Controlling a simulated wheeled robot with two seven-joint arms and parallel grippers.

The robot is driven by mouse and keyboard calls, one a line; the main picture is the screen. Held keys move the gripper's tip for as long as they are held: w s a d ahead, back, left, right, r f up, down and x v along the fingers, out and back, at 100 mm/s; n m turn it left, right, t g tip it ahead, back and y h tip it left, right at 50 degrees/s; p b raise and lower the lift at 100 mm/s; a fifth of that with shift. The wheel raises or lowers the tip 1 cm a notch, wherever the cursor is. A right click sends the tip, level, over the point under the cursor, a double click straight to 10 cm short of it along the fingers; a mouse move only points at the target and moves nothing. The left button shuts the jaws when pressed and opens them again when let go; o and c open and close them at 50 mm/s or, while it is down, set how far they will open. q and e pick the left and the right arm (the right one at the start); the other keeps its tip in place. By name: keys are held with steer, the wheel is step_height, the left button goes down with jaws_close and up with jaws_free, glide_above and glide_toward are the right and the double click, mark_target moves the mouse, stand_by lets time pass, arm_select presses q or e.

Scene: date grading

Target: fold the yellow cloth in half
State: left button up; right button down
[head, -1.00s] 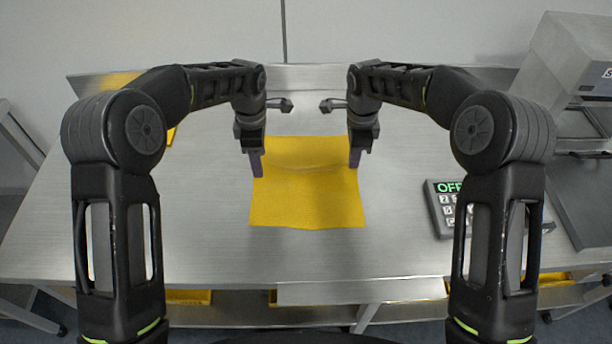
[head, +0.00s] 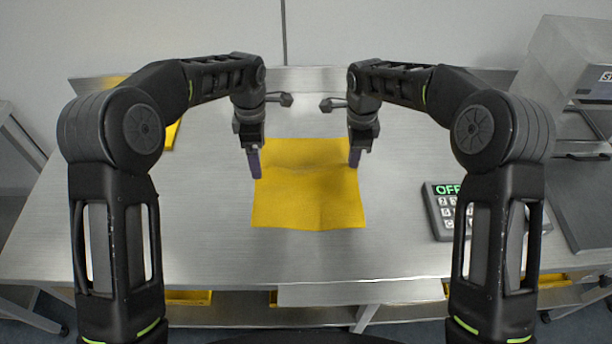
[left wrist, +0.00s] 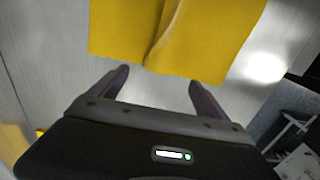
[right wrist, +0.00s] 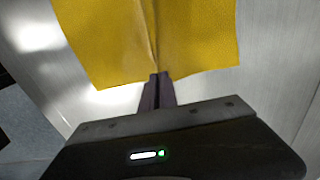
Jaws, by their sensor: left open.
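The yellow cloth (head: 308,200) lies on the steel table, roughly square, with a soft raised wrinkle across its upper middle. My left gripper (head: 255,165) is at the cloth's left edge. In the left wrist view its fingers (left wrist: 155,88) are spread wide and empty, with the cloth (left wrist: 205,40) just beyond the tips and a crease running up from its edge. My right gripper (head: 354,158) is at the cloth's right edge. In the right wrist view its fingers (right wrist: 160,80) are together on the edge of the cloth (right wrist: 195,40), and a crease runs from them.
A dark keypad device (head: 440,208) with a green "OFF" display stands on the table (head: 210,250) at right. A grey machine (head: 570,65) stands at the far right. A yellow item (head: 170,135) shows behind my left arm. The table in front of the cloth is clear.

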arm_select(q)
steer(key=shift+r, duration=1.35)
step_height(320, 180, up, 12)
arm_select(e)
steer(key=c, duration=1.6)
jaws_free()
steer(key=shift+o, duration=0.6)
steer(key=o, duration=0.5)
steer(key=shift+o, duration=0.5)
